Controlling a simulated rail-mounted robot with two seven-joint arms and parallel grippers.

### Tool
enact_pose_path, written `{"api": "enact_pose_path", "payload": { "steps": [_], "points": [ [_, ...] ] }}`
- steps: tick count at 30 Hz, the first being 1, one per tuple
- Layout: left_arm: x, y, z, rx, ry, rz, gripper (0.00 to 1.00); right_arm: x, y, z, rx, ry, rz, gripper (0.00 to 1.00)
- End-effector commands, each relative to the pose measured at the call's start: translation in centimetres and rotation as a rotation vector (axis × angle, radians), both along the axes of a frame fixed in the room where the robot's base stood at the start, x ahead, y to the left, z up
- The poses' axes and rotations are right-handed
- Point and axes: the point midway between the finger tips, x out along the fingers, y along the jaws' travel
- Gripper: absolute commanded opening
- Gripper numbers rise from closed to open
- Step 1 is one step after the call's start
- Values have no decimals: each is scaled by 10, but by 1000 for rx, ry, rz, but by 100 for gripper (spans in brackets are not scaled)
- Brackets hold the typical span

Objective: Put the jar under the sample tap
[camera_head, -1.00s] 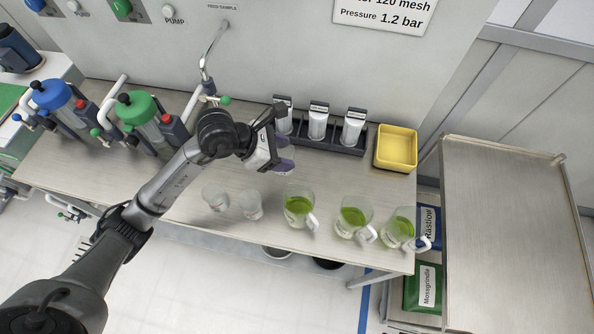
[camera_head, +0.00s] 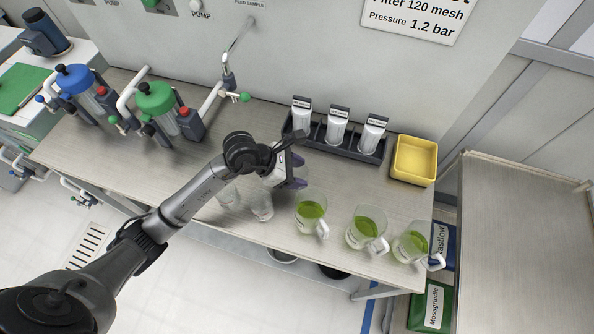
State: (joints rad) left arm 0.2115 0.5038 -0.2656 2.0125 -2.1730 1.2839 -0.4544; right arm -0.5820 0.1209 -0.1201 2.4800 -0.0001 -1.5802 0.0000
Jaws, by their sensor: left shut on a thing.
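My left gripper (camera_head: 297,174) hangs over the middle of the bench, behind the row of vessels. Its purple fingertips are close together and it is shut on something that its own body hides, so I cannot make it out. Two clear, empty-looking jars, one on the left (camera_head: 228,198) and one on the right (camera_head: 261,206), stand below and left of the gripper; the arm partly covers them. The sample tap (camera_head: 228,80) is a thin bent pipe on the back wall under the FEED SAMPLE label, up and left of the gripper. My right gripper is not in view.
Several handled jugs of green liquid (camera_head: 311,210) stand along the front edge. A black rack (camera_head: 345,146) with three labelled white bottles and a yellow tray (camera_head: 414,160) stand behind. Blue (camera_head: 78,80) and green (camera_head: 155,98) lidded filter units stand at left.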

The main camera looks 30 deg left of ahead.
Motion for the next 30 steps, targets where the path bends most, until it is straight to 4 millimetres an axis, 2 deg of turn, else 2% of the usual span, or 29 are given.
{"api": "enact_pose_path", "payload": {
  "steps": [6, 7, 15, 24, 30],
  "points": [
    [0, 0, -4, 1, 1, 0, 30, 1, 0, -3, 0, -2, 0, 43],
    [0, 0, -4, 1, 1, 0, 57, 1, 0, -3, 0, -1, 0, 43],
    [0, 0, -3, 0, 0, 0, 82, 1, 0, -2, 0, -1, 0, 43],
    [0, 0, 2, -1, -1, 0, 82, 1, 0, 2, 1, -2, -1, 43],
    [-11, 17, 21, 4, -2, 1, 82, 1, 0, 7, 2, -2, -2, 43]
  ]
}}
